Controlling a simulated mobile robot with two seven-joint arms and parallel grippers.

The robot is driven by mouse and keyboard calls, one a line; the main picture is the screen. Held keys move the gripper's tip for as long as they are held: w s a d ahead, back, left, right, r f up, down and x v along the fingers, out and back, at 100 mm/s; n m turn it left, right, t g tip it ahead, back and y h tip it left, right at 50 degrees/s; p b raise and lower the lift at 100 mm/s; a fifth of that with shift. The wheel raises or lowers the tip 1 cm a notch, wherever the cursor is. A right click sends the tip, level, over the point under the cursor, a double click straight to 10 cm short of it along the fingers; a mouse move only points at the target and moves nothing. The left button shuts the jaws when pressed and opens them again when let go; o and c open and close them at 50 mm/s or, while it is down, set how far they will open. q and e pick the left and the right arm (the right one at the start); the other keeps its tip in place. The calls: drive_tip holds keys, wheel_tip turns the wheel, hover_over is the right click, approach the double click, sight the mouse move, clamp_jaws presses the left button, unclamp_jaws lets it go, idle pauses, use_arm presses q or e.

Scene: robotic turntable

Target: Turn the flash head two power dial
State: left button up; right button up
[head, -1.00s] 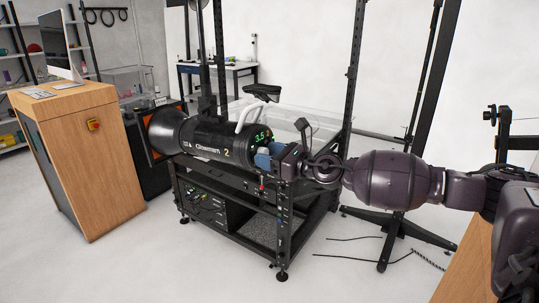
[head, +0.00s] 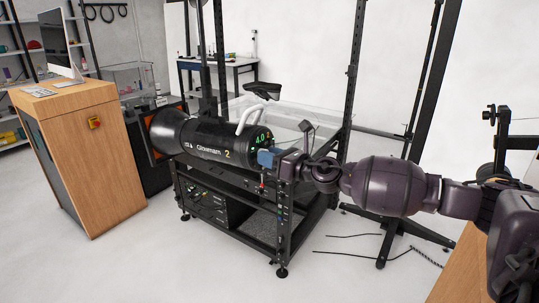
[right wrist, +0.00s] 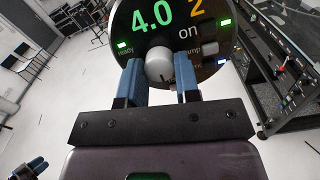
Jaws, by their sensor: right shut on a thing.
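The flash head (head: 200,140) is a black cylinder marked with a yellow 2, lying level on a black frame, its round back panel facing right. The panel shows a green 4.0 (right wrist: 152,16), an orange 2 and the word "on" in the right wrist view. The grey power dial (right wrist: 158,66) sits low in the middle of the panel. My right gripper (head: 262,159) is at the panel; its blue fingers (right wrist: 160,80) are shut on the dial from both sides. A small dark-and-blue shape, seemingly my left gripper (right wrist: 32,168), shows at the lower left; its jaws are unclear.
A wooden cabinet (head: 85,160) stands left. A stand (head: 390,225) and cables are on the floor at right.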

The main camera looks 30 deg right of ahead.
drive_tip(key=o, duration=0.9)
drive_tip(key=shift+c, duration=0.2)
drive_tip(key=shift+o, duration=0.4)
drive_tip(key=b+v, duration=0.3)
drive_tip(key=v, duration=0.8)
drive_tip(key=shift+w, duration=0.1)
drive_tip(key=shift+a, duration=0.1)
